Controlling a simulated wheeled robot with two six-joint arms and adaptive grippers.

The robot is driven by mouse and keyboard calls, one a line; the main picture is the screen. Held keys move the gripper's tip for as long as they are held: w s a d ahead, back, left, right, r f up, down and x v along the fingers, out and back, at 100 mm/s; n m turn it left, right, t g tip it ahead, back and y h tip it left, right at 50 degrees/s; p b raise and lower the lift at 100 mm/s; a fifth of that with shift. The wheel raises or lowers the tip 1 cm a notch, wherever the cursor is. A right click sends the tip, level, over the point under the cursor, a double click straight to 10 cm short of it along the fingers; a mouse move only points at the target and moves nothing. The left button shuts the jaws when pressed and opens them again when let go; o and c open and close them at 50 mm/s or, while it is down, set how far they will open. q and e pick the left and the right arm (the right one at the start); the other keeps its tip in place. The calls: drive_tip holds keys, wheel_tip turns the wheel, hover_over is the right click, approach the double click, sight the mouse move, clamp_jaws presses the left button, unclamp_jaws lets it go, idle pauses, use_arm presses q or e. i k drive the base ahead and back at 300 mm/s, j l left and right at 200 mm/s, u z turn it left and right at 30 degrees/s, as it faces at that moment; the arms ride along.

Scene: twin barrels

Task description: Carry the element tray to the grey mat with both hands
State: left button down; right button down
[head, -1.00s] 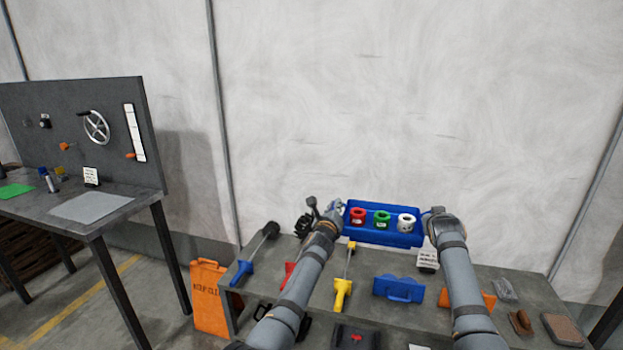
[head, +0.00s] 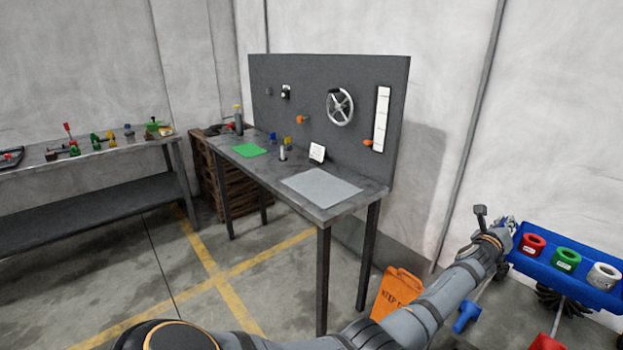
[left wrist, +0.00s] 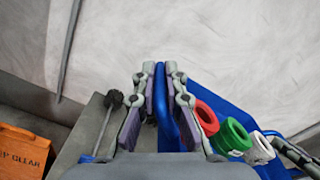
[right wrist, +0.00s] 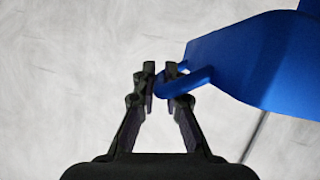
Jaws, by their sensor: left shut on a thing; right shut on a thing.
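The blue element tray (head: 540,269) is at the right edge of the head view, held up above the bench. It carries a red element (head: 533,244), a green element (head: 567,259) and a white element (head: 604,275). My left gripper (head: 508,228) is shut on the tray's left handle; the left wrist view shows the fingers (left wrist: 160,85) around the blue bar. My right gripper (right wrist: 160,85) is shut on the other handle in the right wrist view and is outside the head view. The grey mat (head: 321,187) lies bare on the front of the dark table at centre.
The dark table (head: 345,207) has an upright panel (head: 320,100) with a handwheel behind it. A green mat (head: 249,150), a small card (head: 317,152) and small items stand there. An orange sign (head: 397,292) stands on the floor between table and bench. Another bench (head: 100,145) is far left.

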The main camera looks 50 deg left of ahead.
sight(321, 186)
drive_tip(key=j, duration=2.05)
drive_tip(key=k+j, duration=0.1)
drive_tip(key=j, duration=0.85)
drive_tip(key=k+j, duration=0.15)
drive_tip(key=j, duration=0.85)
drive_tip(key=k, duration=0.05)
